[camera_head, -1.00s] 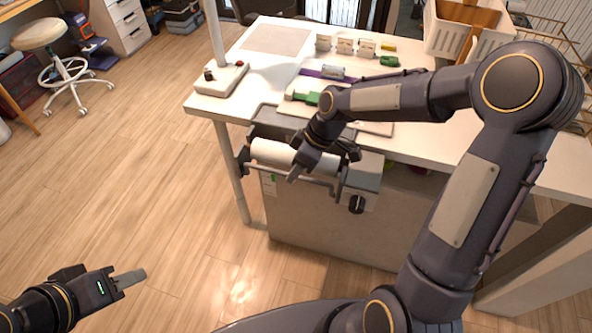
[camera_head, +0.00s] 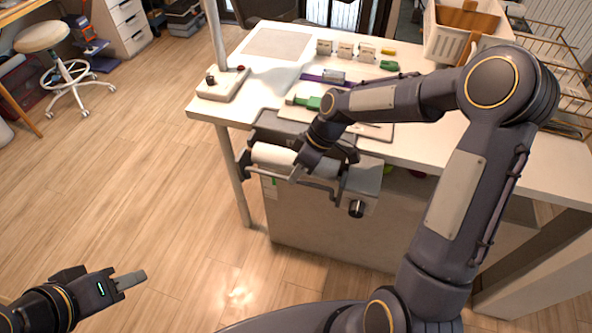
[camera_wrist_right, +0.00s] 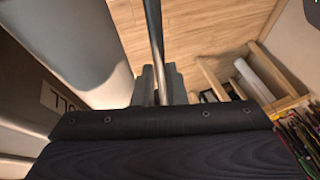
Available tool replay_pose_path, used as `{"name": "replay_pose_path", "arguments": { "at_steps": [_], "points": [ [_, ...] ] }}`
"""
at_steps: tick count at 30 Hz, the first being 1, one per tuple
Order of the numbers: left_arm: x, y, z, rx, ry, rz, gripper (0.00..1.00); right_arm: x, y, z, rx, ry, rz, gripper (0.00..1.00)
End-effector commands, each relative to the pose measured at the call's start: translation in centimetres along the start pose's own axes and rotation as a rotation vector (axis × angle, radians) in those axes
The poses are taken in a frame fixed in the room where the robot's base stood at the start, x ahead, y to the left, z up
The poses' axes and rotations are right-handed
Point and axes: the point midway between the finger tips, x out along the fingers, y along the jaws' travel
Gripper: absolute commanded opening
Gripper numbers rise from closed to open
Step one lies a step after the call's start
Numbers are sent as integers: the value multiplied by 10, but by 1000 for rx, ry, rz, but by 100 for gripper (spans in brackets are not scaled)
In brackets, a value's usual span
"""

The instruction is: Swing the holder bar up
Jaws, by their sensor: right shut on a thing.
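The holder bar (camera_head: 279,178) is a thin grey metal bar across the front of a white roll (camera_head: 273,155) on the table's near edge. My right gripper (camera_head: 299,172) is shut on the bar near its middle. In the right wrist view the bar (camera_wrist_right: 154,40) runs down between the two fingers (camera_wrist_right: 158,85). The hand and forearm cover part of the roll and the bar's right part. My left gripper (camera_head: 130,280) is at the lower left over the floor, far from the bar; its finger gap does not show clearly.
The white table (camera_head: 235,116) holds a switch box (camera_head: 223,83) at its left, a green-handled tool (camera_head: 306,102) and several small blocks behind. A black knob (camera_head: 356,208) sits on the roll unit's right side.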

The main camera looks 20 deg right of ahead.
Motion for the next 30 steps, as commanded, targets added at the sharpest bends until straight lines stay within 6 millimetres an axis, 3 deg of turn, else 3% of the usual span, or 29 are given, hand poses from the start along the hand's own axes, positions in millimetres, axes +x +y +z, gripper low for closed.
{"name": "replay_pose_path", "arguments": {
  "at_steps": [9, 10, 14, 30],
  "points": [
    [-1, 1, -1, 0, 0, 0, 36, -1, 2, -1, 5, 4, -13, 0],
    [-1, 1, -1, 0, 0, 0, 36, -1, 2, -1, 5, 4, -12, 15],
    [-1, 1, -1, 0, 0, 0, 36, -1, 2, -1, 6, 3, -13, 32],
    [-1, 0, 0, 0, 0, 0, 36, -1, 3, 0, 7, 3, -9, 33]
  ]
}}
